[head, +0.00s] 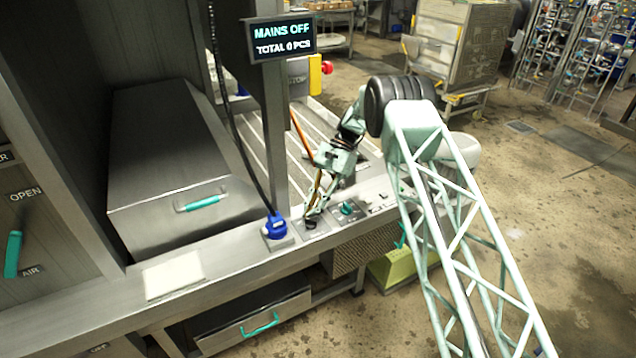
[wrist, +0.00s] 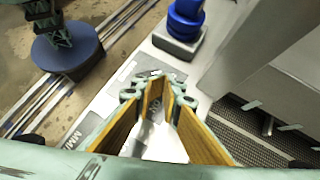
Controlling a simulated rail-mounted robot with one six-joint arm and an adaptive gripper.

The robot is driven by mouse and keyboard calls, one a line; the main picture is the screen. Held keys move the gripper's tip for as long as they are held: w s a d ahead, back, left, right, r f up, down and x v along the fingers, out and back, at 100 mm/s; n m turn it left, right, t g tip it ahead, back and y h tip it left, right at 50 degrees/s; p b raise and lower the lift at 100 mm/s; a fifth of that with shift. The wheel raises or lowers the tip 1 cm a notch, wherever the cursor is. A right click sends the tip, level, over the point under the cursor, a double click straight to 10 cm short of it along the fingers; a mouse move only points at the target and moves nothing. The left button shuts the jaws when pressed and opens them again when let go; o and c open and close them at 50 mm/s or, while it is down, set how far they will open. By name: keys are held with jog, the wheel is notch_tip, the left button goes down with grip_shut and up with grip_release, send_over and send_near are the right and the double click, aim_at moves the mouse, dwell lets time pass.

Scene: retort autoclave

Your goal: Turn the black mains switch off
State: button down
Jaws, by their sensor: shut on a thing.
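The black mains switch (head: 310,226) sits on a grey plate on the sloping front ledge, between a blue plug and a teal knob. My gripper (head: 312,212) points down onto it and is shut on it. In the wrist view my gripper's wooden-faced fingers (wrist: 158,82) converge over the switch plate, and the switch itself is mostly hidden between the fingertips. The display (head: 281,37) above reads "MAINS OFF" and "TOTAL 0 PCS".
The blue plug (head: 276,227) with its black cable stands just left of my gripper; it also shows in the wrist view (wrist: 184,22). The teal knob (head: 347,208) is close on the right. A grey post (head: 275,130) rises behind. A pale pad (head: 173,275) lies on the ledge at left.

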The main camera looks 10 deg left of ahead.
jog(key=shift+w+d+b, duration=0.15)
jog(key=shift+w+b, duration=0.2)
jog(key=shift+w, duration=1.15)
jog(key=shift+w+r, duration=0.1)
jog(key=shift+w, duration=0.2)
jog(key=shift+w+d+r, duration=0.2)
jog(key=shift+w+r, duration=2.3)
jog(key=shift+r, duration=0.05)
jog(key=shift+w+r+p, duration=0.35)
jog(key=shift+w+r, duration=0.4)
jog(key=shift+w, duration=0.05)
jog(key=shift+w+r, duration=0.1)
jog(key=shift+r, duration=0.2)
